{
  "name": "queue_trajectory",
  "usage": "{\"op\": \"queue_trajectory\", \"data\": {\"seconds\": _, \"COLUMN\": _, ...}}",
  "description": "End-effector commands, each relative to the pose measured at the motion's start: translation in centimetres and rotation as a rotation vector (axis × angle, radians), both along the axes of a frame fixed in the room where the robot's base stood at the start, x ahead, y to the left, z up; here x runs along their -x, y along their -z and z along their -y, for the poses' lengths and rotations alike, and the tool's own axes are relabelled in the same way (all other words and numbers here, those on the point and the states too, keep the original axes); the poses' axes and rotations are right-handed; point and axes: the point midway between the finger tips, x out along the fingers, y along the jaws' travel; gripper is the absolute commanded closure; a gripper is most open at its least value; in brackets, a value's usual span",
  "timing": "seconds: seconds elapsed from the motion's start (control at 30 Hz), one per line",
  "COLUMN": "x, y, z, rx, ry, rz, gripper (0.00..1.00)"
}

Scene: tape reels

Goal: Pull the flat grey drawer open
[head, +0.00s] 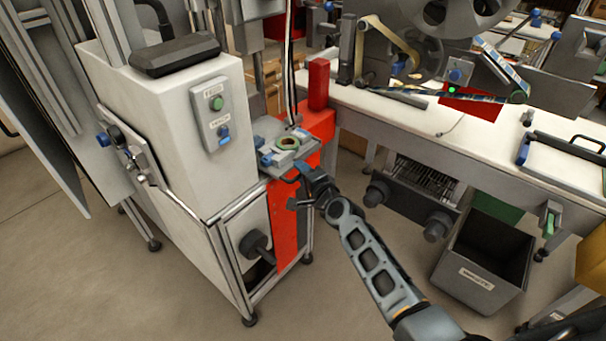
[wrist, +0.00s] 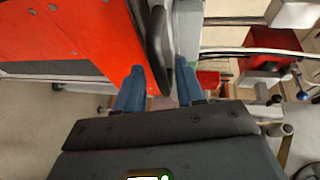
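The flat grey drawer (head: 268,169) is at the side of the white machine, above its red panel, in the head view. My gripper (head: 303,184) is at the drawer's front edge. In the wrist view, my gripper's two blue fingers (wrist: 160,72) are apart, one on each side of a dark curved handle (wrist: 158,48). The fingers look open around it; whether either touches it is hard to tell.
The white machine cabinet (head: 165,120) stands left, with the red panel (head: 283,225) below the drawer; the panel also fills the upper left wrist view (wrist: 70,30). A long white bench (head: 440,130) runs right. A grey bin (head: 480,265) stands on the floor. Floor in front is clear.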

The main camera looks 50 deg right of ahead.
Motion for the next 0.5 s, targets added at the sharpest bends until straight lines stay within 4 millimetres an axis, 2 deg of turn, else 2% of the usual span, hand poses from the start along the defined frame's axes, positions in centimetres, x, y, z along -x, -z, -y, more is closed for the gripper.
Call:
{"op": "queue_trajectory", "data": {"seconds": 0.17, "x": 1.3, "y": -0.4, "z": -0.6, "rx": 0.0, "ry": 0.0, "rz": 0.0, "gripper": 0.62}}
{"op": "queue_trajectory", "data": {"seconds": 0.5, "x": 6.0, "y": -1.1, "z": -2.5, "rx": 0.0, "ry": 0.0, "rz": -0.003, "gripper": 0.62}}
